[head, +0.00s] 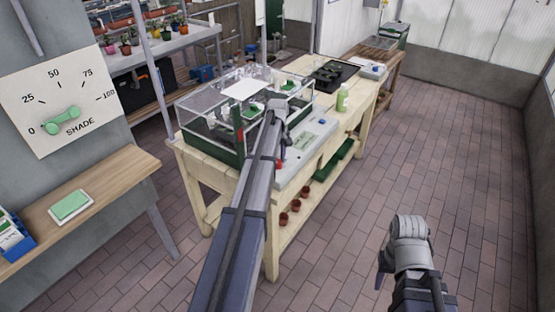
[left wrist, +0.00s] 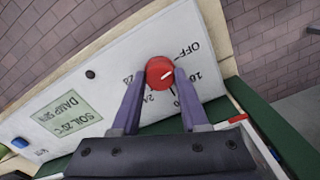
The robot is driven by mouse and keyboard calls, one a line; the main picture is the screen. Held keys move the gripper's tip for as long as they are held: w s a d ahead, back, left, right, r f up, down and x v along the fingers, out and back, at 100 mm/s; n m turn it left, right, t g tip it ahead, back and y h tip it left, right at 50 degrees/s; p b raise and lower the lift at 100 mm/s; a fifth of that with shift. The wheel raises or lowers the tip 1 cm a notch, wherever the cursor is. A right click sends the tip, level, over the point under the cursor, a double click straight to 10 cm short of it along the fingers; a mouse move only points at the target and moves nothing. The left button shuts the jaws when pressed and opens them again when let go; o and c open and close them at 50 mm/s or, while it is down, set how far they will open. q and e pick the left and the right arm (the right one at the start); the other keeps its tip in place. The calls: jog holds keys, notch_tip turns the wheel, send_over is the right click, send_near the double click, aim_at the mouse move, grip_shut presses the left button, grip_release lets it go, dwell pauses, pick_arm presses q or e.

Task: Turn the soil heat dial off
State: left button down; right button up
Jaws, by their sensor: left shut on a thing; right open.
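The soil heat dial is a round red knob (left wrist: 160,73) on a pale control panel (left wrist: 110,75) on the bench. In the left wrist view the fingers of my left gripper (left wrist: 160,82) are shut on it, one on each side. In the head view my left gripper (head: 284,156) is at the panel (head: 312,142), largely hidden by my arm. My right gripper (head: 384,272) is open and empty, low over the floor.
The panel's screen (left wrist: 67,117) reads soil and damp values. A clear propagator box (head: 210,112) stands behind the panel, and a green bottle (head: 342,98) stands farther along the bench. A shade dial (head: 62,120) is on the left wall. The brick floor at right is clear.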

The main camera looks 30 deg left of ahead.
aim_at(277, 161)
dwell(0.4)
pick_arm(q)
jog(key=shift+c, duration=2.1)
grip_release()
jog(key=shift+r, duration=0.1)
notch_tip(277, 161, up, 8)
jog(key=p, duration=0.8)
jog(key=shift+f, duration=0.2)
